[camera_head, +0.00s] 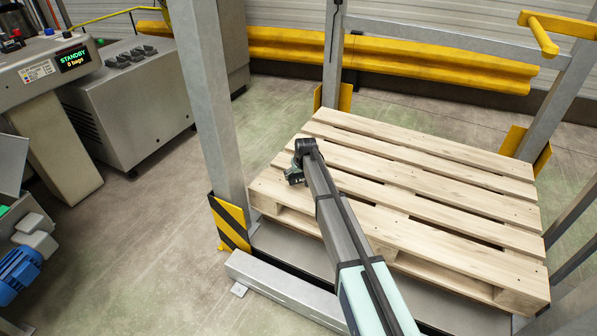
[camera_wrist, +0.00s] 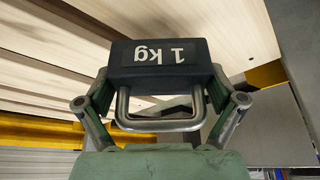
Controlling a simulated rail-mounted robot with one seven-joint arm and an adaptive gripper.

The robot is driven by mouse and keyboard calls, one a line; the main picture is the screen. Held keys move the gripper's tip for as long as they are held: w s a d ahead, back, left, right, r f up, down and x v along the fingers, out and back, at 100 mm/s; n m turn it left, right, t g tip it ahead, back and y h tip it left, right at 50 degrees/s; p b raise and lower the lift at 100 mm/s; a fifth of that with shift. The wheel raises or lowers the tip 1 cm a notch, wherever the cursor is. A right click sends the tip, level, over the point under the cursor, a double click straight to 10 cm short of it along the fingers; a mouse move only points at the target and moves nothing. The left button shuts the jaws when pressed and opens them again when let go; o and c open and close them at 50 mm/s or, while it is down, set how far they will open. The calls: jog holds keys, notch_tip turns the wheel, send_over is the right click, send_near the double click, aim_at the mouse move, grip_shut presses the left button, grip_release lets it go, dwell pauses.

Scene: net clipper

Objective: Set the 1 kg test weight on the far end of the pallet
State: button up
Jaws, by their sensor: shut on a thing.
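The 1 kg test weight (camera_wrist: 158,66) is a dark block with a metal loop handle and a "1 kg" label, which reads upside down in the wrist view. My gripper (camera_wrist: 160,96) is shut on it, with a finger at each side. In the head view my gripper (camera_head: 295,174) is at the left side of the wooden pallet (camera_head: 425,177), near its left edge. The weight is small and mostly hidden there by my wrist. Pale pallet slats (camera_wrist: 55,60) show behind the weight in the wrist view. I cannot tell whether the weight touches them.
Grey posts (camera_head: 212,100) with yellow guards frame the pallet. A yellow barrier rail (camera_head: 430,68) runs along the back wall. A control console (camera_head: 45,70) reading "STANDBY 0 bags" and a grey cabinet (camera_head: 130,105) stand at left. The pallet top looks bare, with gaps between slats.

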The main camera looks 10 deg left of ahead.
aim_at(298, 182)
jog(key=shift+f, duration=1.95)
jog(key=shift+f, duration=0.2)
jog(key=o, duration=1.5)
jog(key=shift+c, duration=0.2)
jog(key=shift+r, duration=0.1)
jog(key=v, duration=1.2)
jog(key=shift+p, duration=0.3)
jog(key=shift+s, duration=0.1)
